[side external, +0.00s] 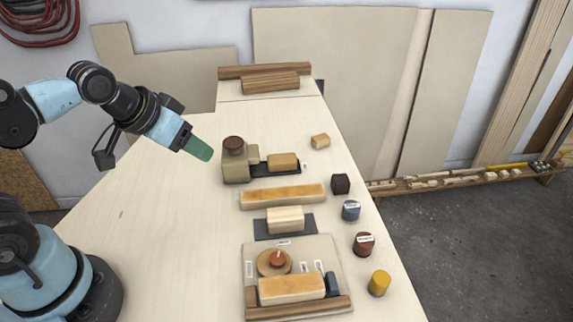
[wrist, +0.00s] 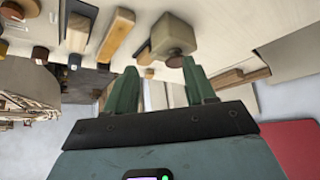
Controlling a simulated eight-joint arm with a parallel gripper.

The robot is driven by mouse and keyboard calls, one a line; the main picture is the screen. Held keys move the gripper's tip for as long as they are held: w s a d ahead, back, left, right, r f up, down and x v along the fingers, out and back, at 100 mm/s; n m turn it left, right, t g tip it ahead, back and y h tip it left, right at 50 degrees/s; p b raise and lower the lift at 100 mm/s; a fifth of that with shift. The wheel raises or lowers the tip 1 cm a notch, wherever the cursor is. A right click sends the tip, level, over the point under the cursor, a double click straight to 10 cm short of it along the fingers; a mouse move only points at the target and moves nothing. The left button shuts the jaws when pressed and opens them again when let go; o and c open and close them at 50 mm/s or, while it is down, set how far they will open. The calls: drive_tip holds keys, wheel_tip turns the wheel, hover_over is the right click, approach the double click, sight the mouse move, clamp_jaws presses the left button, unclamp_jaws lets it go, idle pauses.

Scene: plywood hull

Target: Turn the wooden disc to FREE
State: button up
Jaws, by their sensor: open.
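The wooden disc (side external: 264,266) lies on a beige board (side external: 330,248) at the near end of the bench. A reddish-brown knob (side external: 277,260) with a small pale mark sits on it. Small white labels stand around the disc on the board; their words are too small to read. My gripper (side external: 203,150) is open and empty, with green fingers, above the bench far behind and left of the disc. In the wrist view my gripper (wrist: 158,72) shows its two fingers apart with nothing between them.
A beige block with a brown round top (side external: 237,165) stands just right of my gripper. A long wood bar (side external: 283,196) and a pale block on a dark plate (side external: 286,219) lie between it and the board. Several small coloured pieces line the right edge. The bench's left side is clear.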

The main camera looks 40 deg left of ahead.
drive_tip(key=w+d+f+m+g+h, duration=0.1)
drive_tip(key=w+m+g, duration=0.3)
drive_tip(key=w+m, duration=0.5)
drive_tip(key=shift+w+d+g+h, duration=0.45)
drive_tip(key=shift+w+d, duration=0.4)
drive_tip(key=shift+w, duration=3.25)
drive_tip(key=shift+f, duration=0.1)
drive_tip(key=s+a+r+n+t+y, duration=0.1)
drive_tip(key=s+n+t, duration=0.4)
drive_tip(key=s, duration=1.2)
drive_tip(key=a+n+y, duration=0.1)
drive_tip(key=a+n, duration=0.1)
drive_tip(key=n, duration=0.1)
drive_tip(key=shift+s+n, duration=0.2)
drive_tip(key=shift+n, duration=0.2)
